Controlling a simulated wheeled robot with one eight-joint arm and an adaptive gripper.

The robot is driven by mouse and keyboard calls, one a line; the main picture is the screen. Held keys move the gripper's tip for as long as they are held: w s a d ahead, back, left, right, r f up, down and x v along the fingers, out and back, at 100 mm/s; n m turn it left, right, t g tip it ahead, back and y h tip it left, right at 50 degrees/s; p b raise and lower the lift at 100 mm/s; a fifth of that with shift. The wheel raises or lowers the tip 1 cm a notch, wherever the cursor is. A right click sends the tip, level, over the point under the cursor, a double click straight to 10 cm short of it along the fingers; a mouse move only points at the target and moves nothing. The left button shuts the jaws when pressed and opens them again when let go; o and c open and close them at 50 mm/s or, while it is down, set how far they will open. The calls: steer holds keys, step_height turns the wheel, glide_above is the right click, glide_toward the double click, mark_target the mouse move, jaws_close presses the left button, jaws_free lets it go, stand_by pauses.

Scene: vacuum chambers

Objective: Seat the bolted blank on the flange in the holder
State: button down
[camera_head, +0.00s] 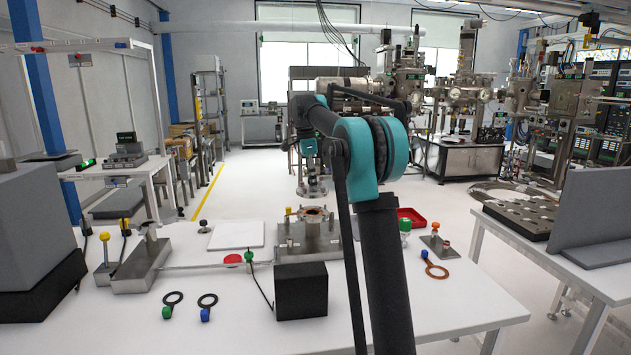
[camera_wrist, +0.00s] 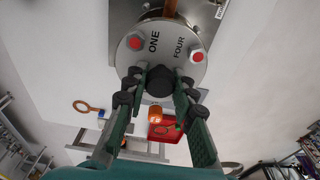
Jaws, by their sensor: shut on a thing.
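The bolted blank is a round steel disc (camera_wrist: 172,48) marked ONE and FOUR, with red-topped bolts, in the wrist view. My gripper (camera_wrist: 159,82) is shut on the black knob at its middle. In the head view my gripper (camera_head: 309,152) holds the blank (camera_head: 312,190) level above the holder. The holder (camera_head: 297,240) is a grey metal block with upright pins on the table. The flange (camera_head: 314,214), with a copper-coloured top, stands in it below the blank, with a gap between. In the wrist view the blank hides most of the flange.
A second metal block (camera_head: 140,268) stands left, a black box (camera_head: 300,291) in front, a red tray (camera_head: 409,216) behind right. Two dark ring tools (camera_head: 173,298) lie at the front and an orange ring tool (camera_head: 437,271) at the right. A white pad (camera_head: 236,235) lies behind.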

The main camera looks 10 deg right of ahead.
mark_target(313, 193)
steer(key=shift+d, duration=0.1)
stand_by(0.3)
steer(key=shift+f, duration=2.35)
steer(key=shift+f, duration=1.2)
stand_by(1.5)
steer(key=c, duration=1.2)
jaws_free()
steer(key=shift+o, duration=0.2)
steer(key=shift+f, duration=0.1)
steer(key=shift+r, duration=3.55)
steer(key=shift+s, duration=0.1)
